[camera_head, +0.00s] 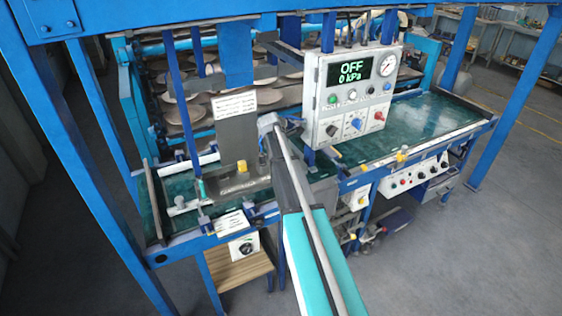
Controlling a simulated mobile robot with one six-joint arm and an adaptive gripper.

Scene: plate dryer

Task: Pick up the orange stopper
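A small yellow-orange piece (242,166) stands on the grey metal fixture at the left part of the green bench. I cannot tell for sure which of these is the orange stopper. My gripper (277,124) is at the far end of my teal arm, right of the fixture and left of the control box. It is small and dark, and its fingers cannot be made out. I see nothing held in it.
A control box (352,92) reading OFF and 0 kPa stands above the bench. Blue posts (458,48) frame the machine. Round plates (184,113) lie on racks behind. A lower switch panel (413,176) hangs at the right front. The green bench top (432,115) is mostly clear at right.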

